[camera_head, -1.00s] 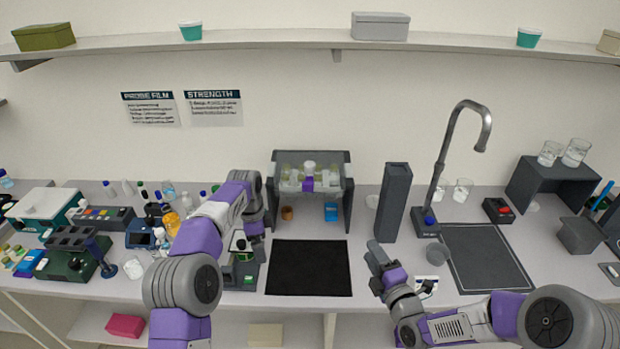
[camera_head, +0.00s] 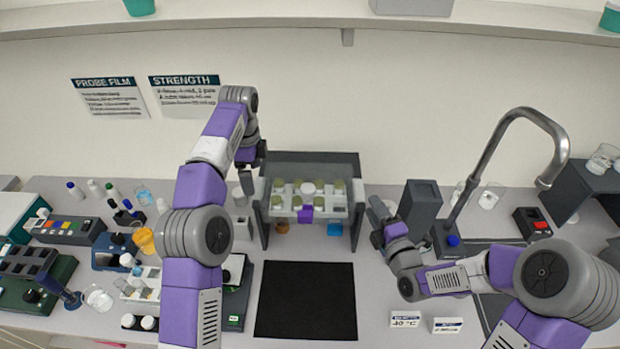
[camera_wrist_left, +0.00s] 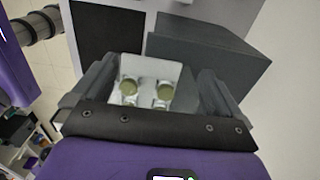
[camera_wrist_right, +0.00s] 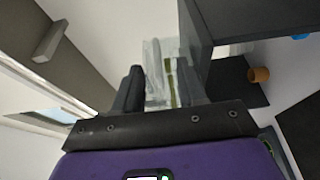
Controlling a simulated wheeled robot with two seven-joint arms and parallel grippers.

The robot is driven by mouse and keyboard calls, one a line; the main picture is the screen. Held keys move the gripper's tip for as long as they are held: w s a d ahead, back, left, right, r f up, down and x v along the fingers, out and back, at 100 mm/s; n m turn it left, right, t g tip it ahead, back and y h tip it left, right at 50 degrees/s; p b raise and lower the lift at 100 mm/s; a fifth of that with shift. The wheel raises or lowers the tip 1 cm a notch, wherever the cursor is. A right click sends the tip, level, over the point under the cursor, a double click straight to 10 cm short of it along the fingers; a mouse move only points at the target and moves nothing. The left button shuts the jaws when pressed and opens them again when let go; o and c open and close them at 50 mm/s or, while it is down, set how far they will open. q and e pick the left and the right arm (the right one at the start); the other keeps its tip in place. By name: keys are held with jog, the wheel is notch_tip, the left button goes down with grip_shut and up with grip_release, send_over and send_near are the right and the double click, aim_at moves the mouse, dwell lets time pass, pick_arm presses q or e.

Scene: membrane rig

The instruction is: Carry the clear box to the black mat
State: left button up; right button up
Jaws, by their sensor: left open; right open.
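The clear box (camera_head: 333,212) sits on top of a dark grey stand (camera_head: 310,157) at the back of the bench. It holds several vials with greenish caps and has a purple patch on its front. The black mat (camera_head: 305,300) lies bare in front of the stand. My left gripper (camera_head: 249,182) is open at the box's left end; in the left wrist view the box (camera_wrist_left: 160,68) shows between its fingers. My right gripper (camera_head: 377,212) is open near the right end; in its wrist view the box (camera_wrist_right: 153,60) shows ahead between the fingers. Contact cannot be told.
A dark upright block (camera_head: 421,205) and a curved metal tap (camera_head: 487,150) stand right of the stand. An orange-brown cup (camera_head: 282,227) and a blue item (camera_head: 334,229) are under the stand. Bottles and instruments crowd the left. Two small label cards (camera_head: 405,319) lie at front right.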

aim_at(363, 191)
pick_arm(q)
jog(key=shift+s+r, duration=0.4)
jog(key=shift+s, duration=0.3)
jog(key=shift+w+f, duration=0.2)
jog(key=shift+f, duration=3.7)
pick_arm(e)
jog(key=shift+r+x, duration=0.15)
jog(key=shift+x, duration=1.5)
jog(key=shift+r+x, duration=0.15)
jog(key=shift+x, duration=1.55)
jog(key=shift+s+a, duration=0.1)
jog(key=shift+a, duration=0.05)
pick_arm(q)
jog(key=c, duration=0.7)
pick_arm(e)
jog(key=c, duration=0.7)
pick_arm(q)
jog(key=c, duration=0.4)
pick_arm(e)
grip_shut()
